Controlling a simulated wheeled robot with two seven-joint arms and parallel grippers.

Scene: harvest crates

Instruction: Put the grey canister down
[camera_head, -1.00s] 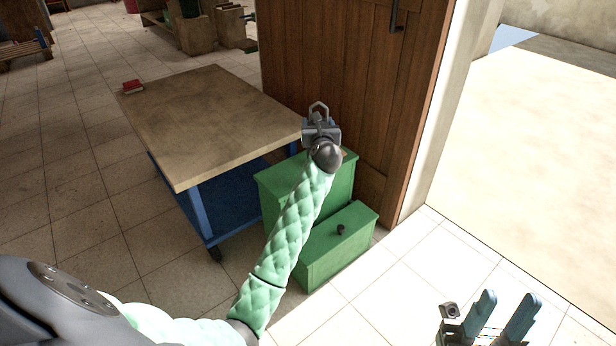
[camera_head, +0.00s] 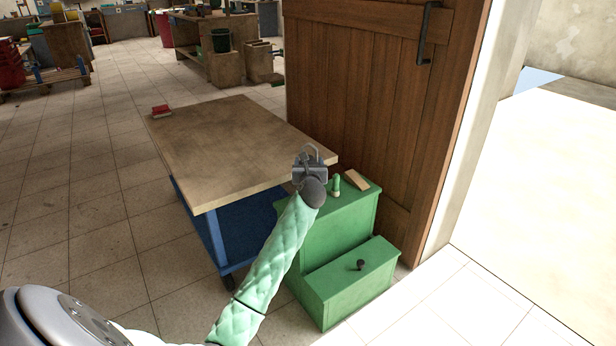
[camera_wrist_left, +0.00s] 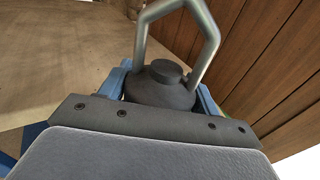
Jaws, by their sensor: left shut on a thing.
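The grey canister (camera_wrist_left: 163,85) has a dark rounded top with a cap and a metal loop handle. It sits between the blue fingers of my left gripper (camera_head: 310,160) in the left wrist view. In the head view the gripper covers most of the canister, and the handle loop shows above it. The gripper is shut on the canister near the right corner of the wooden-topped table (camera_head: 215,150), beside the green steps. I cannot tell whether the canister touches anything below it. My right gripper is not in view.
The green steps (camera_head: 338,285) hold a small green item (camera_head: 336,186) and a wooden block (camera_head: 356,180) on top, and a dark knob-like thing (camera_head: 361,265) lower down. A red item (camera_head: 161,111) lies at the table's far left. A wooden door (camera_head: 365,90) stands behind.

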